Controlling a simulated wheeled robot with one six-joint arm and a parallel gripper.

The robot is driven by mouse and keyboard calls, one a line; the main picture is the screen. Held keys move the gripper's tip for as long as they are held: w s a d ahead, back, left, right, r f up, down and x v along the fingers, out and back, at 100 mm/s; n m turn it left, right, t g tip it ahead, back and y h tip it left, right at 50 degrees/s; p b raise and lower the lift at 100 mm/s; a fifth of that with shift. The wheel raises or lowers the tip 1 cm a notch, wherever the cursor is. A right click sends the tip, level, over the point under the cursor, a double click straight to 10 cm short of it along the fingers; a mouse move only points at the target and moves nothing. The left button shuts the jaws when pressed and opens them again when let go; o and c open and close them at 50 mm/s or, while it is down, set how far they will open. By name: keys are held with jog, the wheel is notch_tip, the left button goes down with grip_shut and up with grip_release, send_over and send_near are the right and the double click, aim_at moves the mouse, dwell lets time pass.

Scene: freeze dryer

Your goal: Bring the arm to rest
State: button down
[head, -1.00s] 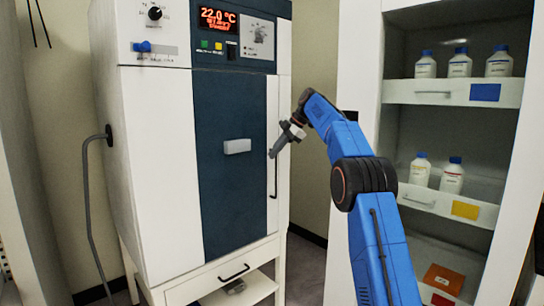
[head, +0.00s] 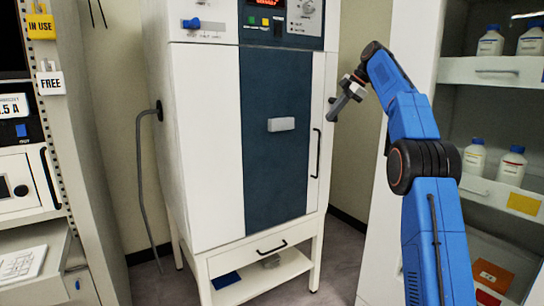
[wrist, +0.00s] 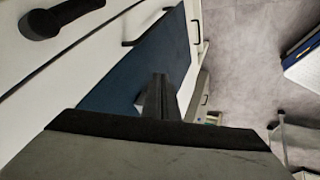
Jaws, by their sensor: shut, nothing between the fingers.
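My gripper (head: 335,112) is at the end of my raised blue arm, in front of the right side of the freeze dryer (head: 205,140). Its fingers are together and hold nothing. In the wrist view the shut fingers (wrist: 159,97) point toward the dryer's dark blue panel (wrist: 135,65). A gap to the dryer front cannot be judged exactly. The freeze dryer is white with a dark blue centre panel, a grey handle block (head: 281,124) and a black vertical handle (head: 316,153) at its right.
An open shelf unit (head: 490,75) with white bottles stands at the right, close to my arm. At the left is a rack with a "FREE" tag (head: 51,83) and an "IN USE" tag (head: 40,26). A drawer (head: 262,253) is under the dryer. Grey floor shows between dryer and shelves.

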jog(key=s+a+f+m+h, duration=0.25)
jog(key=s+m, duration=0.35)
jog(key=s, duration=1)
jog(key=s+a+f+m+h, duration=0.1)
jog(key=s+a+f+m, duration=0.35)
jog(key=s, duration=1.05)
jog(key=s+d+f+m+h, duration=0.1)
jog(key=s+f+m, duration=0.3)
jog(key=s+f, duration=0.9)
jog(key=s+d+f+m+t+h, duration=0.1)
jog(key=s+d+f+m, duration=0.2)
jog(key=s+f, duration=1)
jog(key=s+m, duration=0.2)
jog(key=s, duration=0.2)
jog(key=shift+s+f, duration=0.2)
jog(key=shift+f, duration=0.05)
jog(key=shift+h, duration=0.25)
